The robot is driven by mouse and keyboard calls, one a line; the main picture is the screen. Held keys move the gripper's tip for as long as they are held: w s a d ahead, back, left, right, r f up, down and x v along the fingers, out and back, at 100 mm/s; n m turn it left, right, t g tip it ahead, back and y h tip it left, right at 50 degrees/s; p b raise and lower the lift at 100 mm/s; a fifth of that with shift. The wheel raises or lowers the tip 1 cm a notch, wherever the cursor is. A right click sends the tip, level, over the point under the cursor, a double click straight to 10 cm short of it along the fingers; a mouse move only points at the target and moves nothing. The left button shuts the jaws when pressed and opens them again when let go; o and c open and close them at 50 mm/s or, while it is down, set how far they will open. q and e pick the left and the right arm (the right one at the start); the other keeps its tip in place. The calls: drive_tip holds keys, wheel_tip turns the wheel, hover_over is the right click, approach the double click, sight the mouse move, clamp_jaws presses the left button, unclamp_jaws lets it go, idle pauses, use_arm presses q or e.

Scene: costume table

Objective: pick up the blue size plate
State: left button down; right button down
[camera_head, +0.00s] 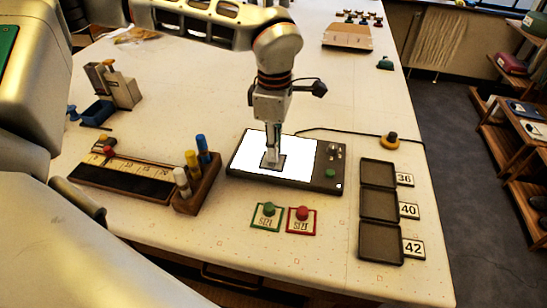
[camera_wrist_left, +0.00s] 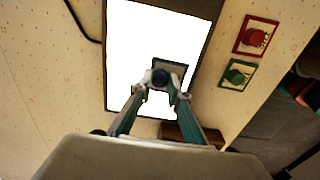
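The blue size plate (camera_head: 265,164) is a small dark square over the white lit panel (camera_head: 303,150) of the dark-framed light box (camera_head: 244,177). It also shows in the left wrist view (camera_wrist_left: 177,67), with a dark blue knob (camera_wrist_left: 160,77) on it. My left gripper (camera_head: 272,158) points down at the plate. In the left wrist view its fingertips (camera_wrist_left: 161,85) close in on both sides of the knob and seem to touch it. I cannot tell whether the plate rests on the panel or is slightly raised. My right gripper is not in view.
Dark trays (camera_head: 379,205) marked 36, 40 and 42 stand at the right. A ruler rack (camera_head: 132,184) with colored pegs is at the left. A black cable runs behind the box.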

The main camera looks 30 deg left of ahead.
use_arm(q)
drive_tip(key=shift+r, duration=0.1)
wheel_tip(320, 180, up, 20)
drive_tip(key=p, duration=0.1)
idle(0.7)
